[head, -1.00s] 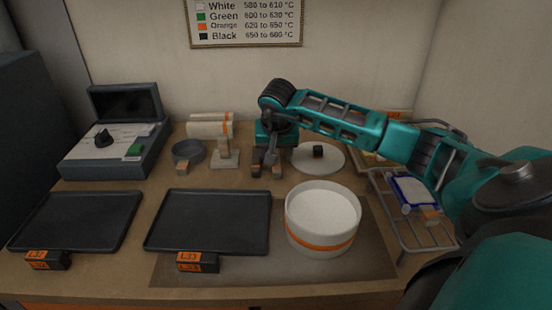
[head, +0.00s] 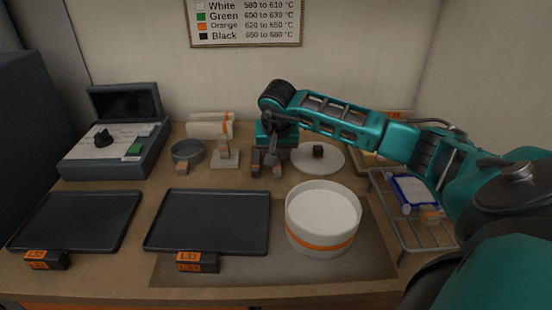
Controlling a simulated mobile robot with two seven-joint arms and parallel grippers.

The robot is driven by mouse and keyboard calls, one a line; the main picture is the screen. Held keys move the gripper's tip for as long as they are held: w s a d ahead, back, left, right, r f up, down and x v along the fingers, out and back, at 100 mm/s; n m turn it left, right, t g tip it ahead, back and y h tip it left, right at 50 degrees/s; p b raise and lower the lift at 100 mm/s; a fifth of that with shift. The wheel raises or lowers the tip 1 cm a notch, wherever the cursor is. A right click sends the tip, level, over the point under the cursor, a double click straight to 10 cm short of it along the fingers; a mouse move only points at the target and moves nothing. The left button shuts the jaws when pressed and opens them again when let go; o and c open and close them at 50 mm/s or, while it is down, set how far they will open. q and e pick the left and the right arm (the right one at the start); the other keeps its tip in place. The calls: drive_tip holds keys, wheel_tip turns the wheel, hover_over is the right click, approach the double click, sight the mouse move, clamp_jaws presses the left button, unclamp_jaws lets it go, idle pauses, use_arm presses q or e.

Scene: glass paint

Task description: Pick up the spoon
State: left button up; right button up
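I cannot make out a spoon anywhere in the head view; it may be hidden by my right gripper or too small to tell. My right gripper (head: 267,170) reaches in from the right and points down over the back middle of the table. Its two fingers are apart, and I see nothing held between them. A small beige stand (head: 225,154) is just left of the gripper. My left gripper is not in view.
A grey sieve or dish (head: 187,151) is left of the stand. A white disc with a dark-topped knob (head: 327,160) is right of the gripper. A white round tub (head: 323,222) and two black trays (head: 207,221) are in front. A wire rack (head: 405,225) is at right.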

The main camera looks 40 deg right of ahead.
clamp_jaws()
drive_tip(key=shift+r, duration=0.15)
drive_tip(key=shift+r, duration=0.25)
wheel_tip(320, 180, up, 20)
drive_tip(key=p, duration=0.1)
drive_tip(key=shift+f+p, duration=0.2)
drive_tip(key=shift+p, duration=0.15)
